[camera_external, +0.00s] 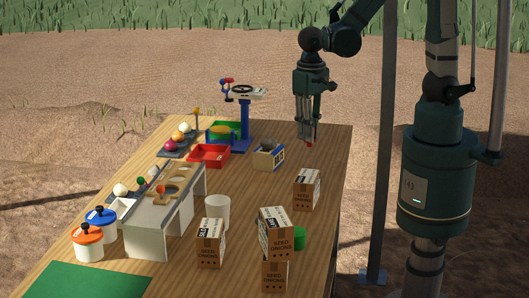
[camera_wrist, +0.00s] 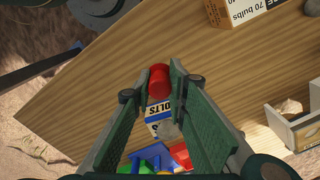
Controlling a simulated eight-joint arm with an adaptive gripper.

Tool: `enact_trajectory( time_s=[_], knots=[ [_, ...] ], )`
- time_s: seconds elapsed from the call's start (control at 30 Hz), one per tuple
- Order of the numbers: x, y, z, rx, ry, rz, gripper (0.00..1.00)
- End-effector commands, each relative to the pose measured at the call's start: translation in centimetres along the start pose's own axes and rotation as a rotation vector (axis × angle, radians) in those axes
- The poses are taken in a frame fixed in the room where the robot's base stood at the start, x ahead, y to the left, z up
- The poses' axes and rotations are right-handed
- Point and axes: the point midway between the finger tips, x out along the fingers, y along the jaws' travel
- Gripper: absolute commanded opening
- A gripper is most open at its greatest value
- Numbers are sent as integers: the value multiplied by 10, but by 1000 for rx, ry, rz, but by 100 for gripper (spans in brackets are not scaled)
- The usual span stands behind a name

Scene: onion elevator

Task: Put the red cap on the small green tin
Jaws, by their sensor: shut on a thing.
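The red cap (camera_wrist: 159,79) is between the fingertips of my gripper (camera_wrist: 160,88) in the wrist view, and my gripper is shut on it. In the external view my gripper (camera_external: 311,136) points down above the far right part of the table, with a bit of red at its tips. A green rounded thing (camera_external: 300,238), probably the small green tin, stands near the right edge of the table. Seed onion boxes in front of it hide part of it, and its top is hard to make out. My gripper is well apart from it.
Seed onion cartons (camera_external: 275,232) are stacked near the green thing; another carton (camera_external: 307,189) stands behind it. A white cup (camera_external: 217,211), a grey stand (camera_external: 150,232) and a red tray (camera_external: 209,155) are farther left. The table's right edge is close to my gripper.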

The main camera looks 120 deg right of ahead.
Motion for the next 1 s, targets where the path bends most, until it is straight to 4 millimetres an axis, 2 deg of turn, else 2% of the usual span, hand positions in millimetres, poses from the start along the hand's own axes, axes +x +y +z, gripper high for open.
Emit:
enact_trajectory(
  time_s=[0.27,0.57,1.0],
  knots=[
    [-14,-62,16,-36,0,0,8],
    [-25,-133,45,-73,0,0,8],
    [-37,-231,110,-127,0,0,8]
  ],
)
